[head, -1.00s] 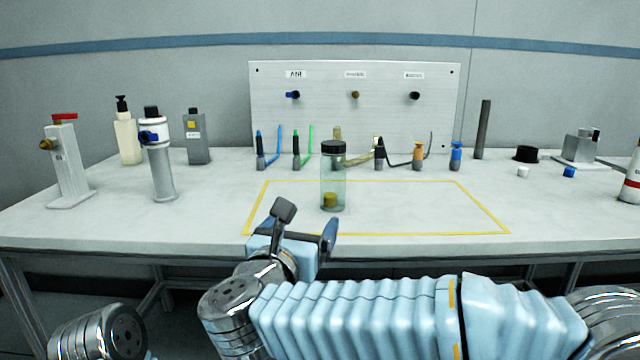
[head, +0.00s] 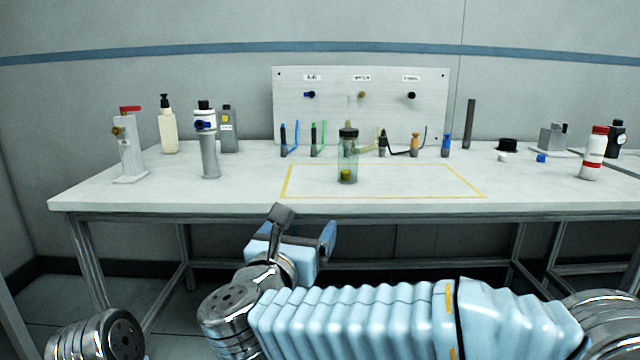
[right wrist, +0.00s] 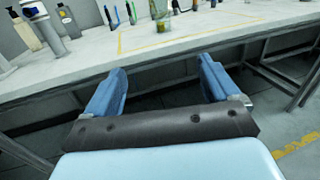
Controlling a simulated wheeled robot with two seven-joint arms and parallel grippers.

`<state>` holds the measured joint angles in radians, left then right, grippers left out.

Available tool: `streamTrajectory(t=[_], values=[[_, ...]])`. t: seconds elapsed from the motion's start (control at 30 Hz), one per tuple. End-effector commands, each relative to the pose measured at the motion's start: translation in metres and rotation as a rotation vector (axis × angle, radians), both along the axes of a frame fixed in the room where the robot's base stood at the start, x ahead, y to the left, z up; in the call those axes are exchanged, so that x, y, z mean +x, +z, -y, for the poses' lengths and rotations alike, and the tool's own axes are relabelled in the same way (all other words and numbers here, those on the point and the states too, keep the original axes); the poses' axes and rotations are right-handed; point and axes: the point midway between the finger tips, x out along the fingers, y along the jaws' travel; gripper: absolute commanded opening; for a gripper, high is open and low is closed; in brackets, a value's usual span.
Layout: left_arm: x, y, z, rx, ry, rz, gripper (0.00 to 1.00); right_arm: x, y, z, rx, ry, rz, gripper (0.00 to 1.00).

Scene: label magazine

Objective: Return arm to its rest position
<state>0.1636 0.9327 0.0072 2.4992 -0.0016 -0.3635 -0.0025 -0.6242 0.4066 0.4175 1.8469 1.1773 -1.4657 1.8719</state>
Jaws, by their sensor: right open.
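My right gripper (head: 303,232) is open and empty in front of the table's near edge, below the level of the top. In the right wrist view its two blue fingers (right wrist: 162,85) stand wide apart with nothing between them. My right arm reaches across the lower part of the head view from the right. At the lower left of the head view a rounded metal link of mine shows; my left gripper is not in view.
The white table (head: 250,205) stands ahead. A clear jar with a dark lid (head: 348,160) stands upright inside the yellow outline. Bottles and stands are at left, a panel (head: 360,110) at the back, a red-capped bottle (head: 593,155) at right. Floor before the table is clear.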

Motion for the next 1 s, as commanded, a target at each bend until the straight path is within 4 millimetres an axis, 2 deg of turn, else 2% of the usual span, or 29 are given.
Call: streamTrajectory(t=[0.27, 0.37, 0.47, 0.57, 0.67, 0.73, 0.83, 0.93, 1.0], values=[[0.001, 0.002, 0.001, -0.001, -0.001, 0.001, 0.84, 0.03, -0.04, 0.003, -0.236, 0.049, -0.066, 0.89], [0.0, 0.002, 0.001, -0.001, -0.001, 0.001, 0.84, 0.043, -0.061, 0.005, -0.348, 0.079, -0.1, 0.89], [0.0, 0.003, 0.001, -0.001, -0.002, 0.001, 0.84, 0.057, -0.088, 0.009, -0.491, 0.119, -0.145, 0.89], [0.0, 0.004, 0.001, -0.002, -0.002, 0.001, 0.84, 0.07, -0.124, 0.014, -0.662, 0.176, -0.201, 0.89], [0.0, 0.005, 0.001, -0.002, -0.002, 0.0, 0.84, 0.082, -0.17, 0.022, -0.86, 0.256, -0.27, 0.89], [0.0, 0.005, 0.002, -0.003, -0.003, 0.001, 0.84, 0.087, -0.209, 0.03, -1.018, 0.332, -0.327, 0.89], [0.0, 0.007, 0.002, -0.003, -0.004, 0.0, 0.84, 0.084, -0.283, 0.047, -1.289, 0.499, -0.422, 0.89], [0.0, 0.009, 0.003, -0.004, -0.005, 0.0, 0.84, 0.062, -0.366, 0.07, -1.568, 0.739, -0.504, 0.89], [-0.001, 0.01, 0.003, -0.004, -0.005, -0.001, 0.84, 0.035, -0.419, 0.087, -1.736, 0.934, -0.531, 0.89]])
